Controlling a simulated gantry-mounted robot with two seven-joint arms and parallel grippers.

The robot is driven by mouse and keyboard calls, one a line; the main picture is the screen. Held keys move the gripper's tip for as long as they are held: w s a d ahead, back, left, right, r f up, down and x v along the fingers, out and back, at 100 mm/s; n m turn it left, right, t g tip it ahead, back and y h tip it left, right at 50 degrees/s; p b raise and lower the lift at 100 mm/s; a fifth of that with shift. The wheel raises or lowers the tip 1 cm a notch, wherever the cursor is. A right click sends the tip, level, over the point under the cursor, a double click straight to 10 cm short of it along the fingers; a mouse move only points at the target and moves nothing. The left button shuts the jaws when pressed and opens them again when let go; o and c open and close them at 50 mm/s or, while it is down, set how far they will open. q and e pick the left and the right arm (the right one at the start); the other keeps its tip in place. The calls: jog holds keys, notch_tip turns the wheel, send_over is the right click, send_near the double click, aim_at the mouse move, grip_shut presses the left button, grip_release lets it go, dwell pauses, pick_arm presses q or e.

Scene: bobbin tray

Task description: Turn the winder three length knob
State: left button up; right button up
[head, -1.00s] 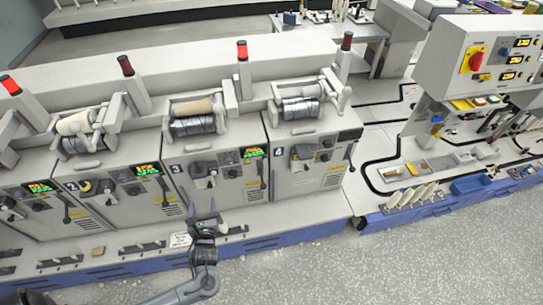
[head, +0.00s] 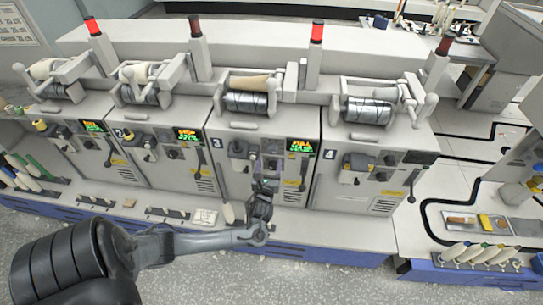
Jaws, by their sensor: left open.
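Winder three (head: 232,180) is the grey machine marked 3, in the middle of the head view. Its front carries a lit green display (head: 301,147), a lever (head: 303,172) and a small dark round knob (head: 272,164). I cannot read a label that shows which control is the length knob. My left gripper (head: 262,183) is open and points up at the lower front of winder three, just below the dark knob. Its fingers overlap the panel, and I cannot tell whether they touch anything. My right gripper is not in view.
Winder four (head: 328,195) stands to the right with a dark display, winder two (head: 122,165) to the left. A blue-edged ledge (head: 345,247) runs below, with a white card (head: 205,217) on it. Bobbins stand in a tray (head: 470,266) at lower right.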

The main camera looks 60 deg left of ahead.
aim_at(272, 152)
pick_arm(q)
jog(key=shift+b+x, duration=0.65)
jog(key=shift+x, duration=2.45)
